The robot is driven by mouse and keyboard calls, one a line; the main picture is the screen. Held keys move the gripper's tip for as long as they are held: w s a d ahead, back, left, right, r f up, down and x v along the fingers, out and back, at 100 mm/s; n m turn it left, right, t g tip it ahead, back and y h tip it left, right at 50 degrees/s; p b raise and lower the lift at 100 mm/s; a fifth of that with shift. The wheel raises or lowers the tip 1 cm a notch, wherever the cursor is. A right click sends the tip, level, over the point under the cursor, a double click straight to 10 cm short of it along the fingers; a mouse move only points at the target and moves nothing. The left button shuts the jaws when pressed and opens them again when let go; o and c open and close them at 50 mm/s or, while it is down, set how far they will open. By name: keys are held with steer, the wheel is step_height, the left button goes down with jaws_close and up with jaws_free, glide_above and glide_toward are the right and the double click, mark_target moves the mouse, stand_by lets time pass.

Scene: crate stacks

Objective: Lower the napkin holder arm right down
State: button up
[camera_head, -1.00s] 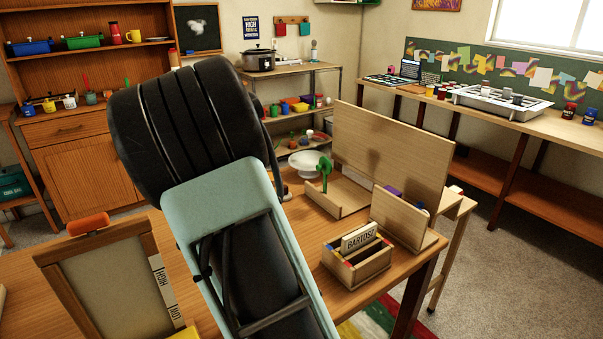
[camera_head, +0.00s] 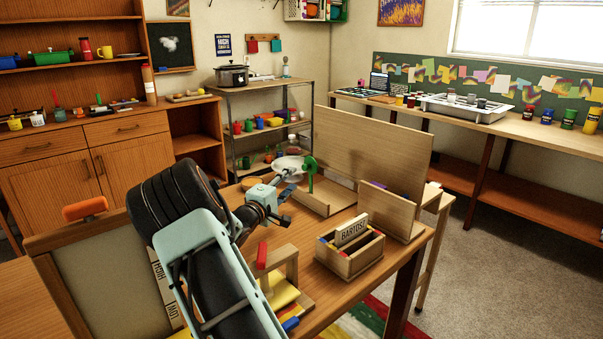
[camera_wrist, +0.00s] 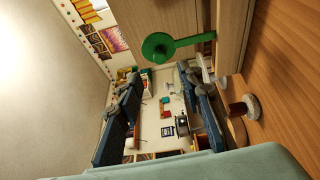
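A green arm (camera_head: 310,175) with a round end stands upright at the left end of a low wooden holder (camera_head: 333,200) on the table; I take it for the napkin holder arm. In the wrist view the green arm (camera_wrist: 158,47) shows its disc and stem, just beyond my fingertips. My gripper (camera_head: 287,194) is near it, to its lower left in the head view. In the wrist view my gripper (camera_wrist: 160,80) has its two blue fingers wide apart with nothing between them. Whether it touches the green arm cannot be told.
A tall wooden panel (camera_head: 370,150) stands behind the holder. A wooden box with a BARTOSI card (camera_head: 350,262) is in front. A wooden stand with yellow sheets (camera_head: 284,293) is near my arm. A white dish (camera_head: 275,168) is behind my gripper.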

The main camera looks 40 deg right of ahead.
mark_target(304, 169)
steer(key=x, duration=0.9)
steer(key=shift+s+a, duration=0.1)
jaws_close()
